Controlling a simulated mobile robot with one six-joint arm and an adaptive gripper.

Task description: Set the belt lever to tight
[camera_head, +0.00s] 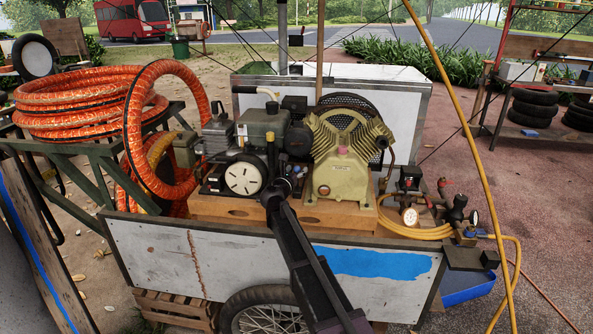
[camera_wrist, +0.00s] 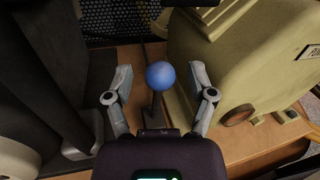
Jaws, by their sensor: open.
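The belt lever has a blue ball knob (camera_wrist: 160,75) on a dark, thin shaft that drops to the wooden deck, in the middle of the wrist view. My gripper (camera_wrist: 162,84) is open, with one finger on each side of the knob and a gap on both sides. In the head view my gripper (camera_head: 282,190) is at the end of my black arm, between the engine (camera_head: 255,150) and the cream compressor (camera_head: 342,155). There the arm and gripper largely hide the lever. I cannot read any tight or loose marking.
The compressor body (camera_wrist: 245,70) stands close on the right in the wrist view, and dark engine parts (camera_wrist: 30,80) close on the left. A black mesh guard (camera_wrist: 115,25) is behind. The cart's white side panel (camera_head: 165,255) and wheel (camera_head: 262,312) are in front.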

